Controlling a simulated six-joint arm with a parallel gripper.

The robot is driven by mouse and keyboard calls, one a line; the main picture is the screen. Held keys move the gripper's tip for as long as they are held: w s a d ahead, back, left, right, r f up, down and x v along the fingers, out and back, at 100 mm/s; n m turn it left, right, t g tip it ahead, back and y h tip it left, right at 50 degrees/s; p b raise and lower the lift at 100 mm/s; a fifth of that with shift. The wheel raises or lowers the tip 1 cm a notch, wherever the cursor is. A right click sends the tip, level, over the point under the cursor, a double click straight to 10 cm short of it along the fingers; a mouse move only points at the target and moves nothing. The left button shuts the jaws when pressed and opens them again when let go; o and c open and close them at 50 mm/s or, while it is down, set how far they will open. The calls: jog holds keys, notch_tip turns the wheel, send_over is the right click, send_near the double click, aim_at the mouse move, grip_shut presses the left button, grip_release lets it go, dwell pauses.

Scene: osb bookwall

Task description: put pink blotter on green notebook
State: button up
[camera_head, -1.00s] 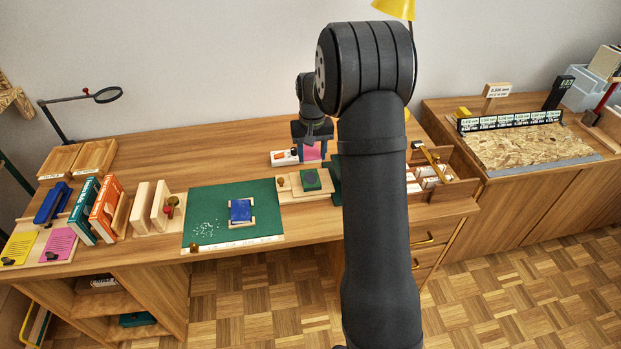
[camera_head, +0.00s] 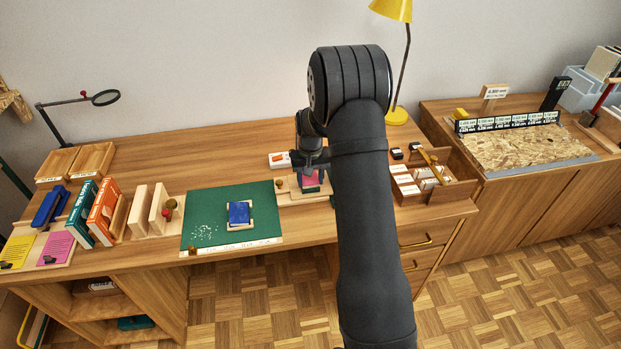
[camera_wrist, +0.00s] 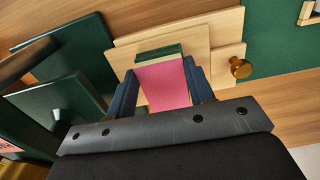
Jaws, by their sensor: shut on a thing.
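My gripper (camera_head: 311,176) is shut on the pink blotter (camera_wrist: 163,85), a flat pink sheet held between the two blue fingers. The blotter also shows below the jaws in the head view (camera_head: 310,182). The green notebook (camera_wrist: 158,52) is a small green block on a light wooden board. Its far edge shows just beyond the blotter in the wrist view; the rest is hidden. The blotter is over the notebook. I cannot tell whether they touch.
The wooden board (camera_wrist: 220,52) has a brass knob (camera_wrist: 240,67) at its right. Dark green plates (camera_wrist: 70,50) stand close on the left in the wrist view. A green mat (camera_head: 210,205) with a blue notebook (camera_head: 239,213) lies to the left. A divided box (camera_head: 450,188) is to the right.

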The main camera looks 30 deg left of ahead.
aim_at(311, 182)
jog(key=shift+f, duration=0.15)
jog(key=o, duration=0.9)
jog(key=shift+o, duration=0.2)
notch_tip(311, 182, up, 12)
notch_tip(311, 182, down, 12)
jog(key=shift+r, duration=1.85)
